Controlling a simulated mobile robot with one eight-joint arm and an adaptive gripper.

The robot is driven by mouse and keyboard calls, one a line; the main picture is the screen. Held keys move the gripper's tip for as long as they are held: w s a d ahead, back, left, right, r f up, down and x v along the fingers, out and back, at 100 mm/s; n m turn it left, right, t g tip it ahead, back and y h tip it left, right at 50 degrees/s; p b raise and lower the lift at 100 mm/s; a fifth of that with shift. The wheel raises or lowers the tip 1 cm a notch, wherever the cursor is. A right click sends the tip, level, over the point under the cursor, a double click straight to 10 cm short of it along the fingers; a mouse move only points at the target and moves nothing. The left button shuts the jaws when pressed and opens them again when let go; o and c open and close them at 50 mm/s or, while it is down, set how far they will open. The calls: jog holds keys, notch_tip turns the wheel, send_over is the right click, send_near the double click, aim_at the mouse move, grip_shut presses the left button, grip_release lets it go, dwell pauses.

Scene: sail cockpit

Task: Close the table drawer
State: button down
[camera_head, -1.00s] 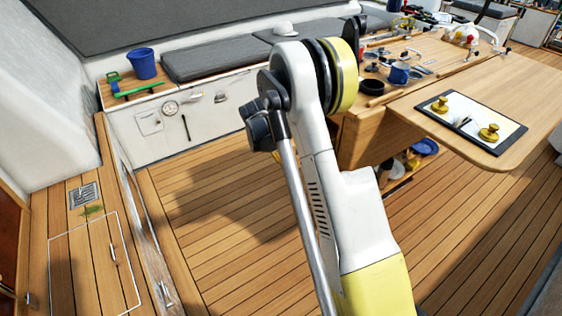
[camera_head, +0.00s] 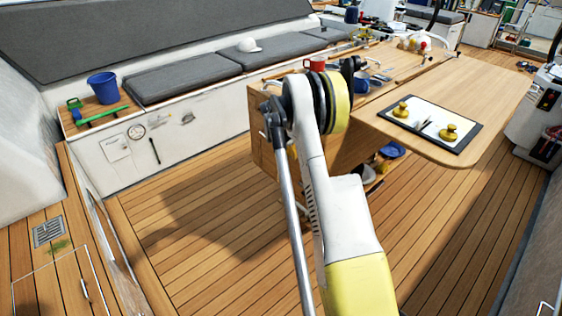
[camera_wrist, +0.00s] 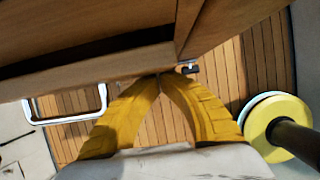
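The wooden table (camera_head: 490,80) stands right of my arm in the head view, its end panel (camera_head: 262,135) partly behind the arm. In the wrist view a wooden drawer front (camera_wrist: 90,72) crosses the upper left, with a dark gap behind its top edge, so the drawer looks partly open. A pale U-shaped handle (camera_wrist: 65,103) shows below it at left. My gripper (camera_wrist: 160,76) has its yellow fingers together at the tips, with nothing seen between them. The tips are at or very near the drawer front's lower edge; contact is unclear. My arm mostly hides the gripper in the head view.
A red mug (camera_head: 315,63) and other items stand on the table, with a chart board (camera_head: 432,122) at right. A cushioned bench (camera_head: 185,78) runs behind, bearing a blue bucket (camera_head: 103,87). The wooden deck (camera_head: 200,215) left of my arm is clear.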

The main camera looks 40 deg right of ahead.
jog(key=shift+d, duration=1.55)
jog(key=shift+w+a, duration=0.1)
jog(key=shift+a, duration=0.05)
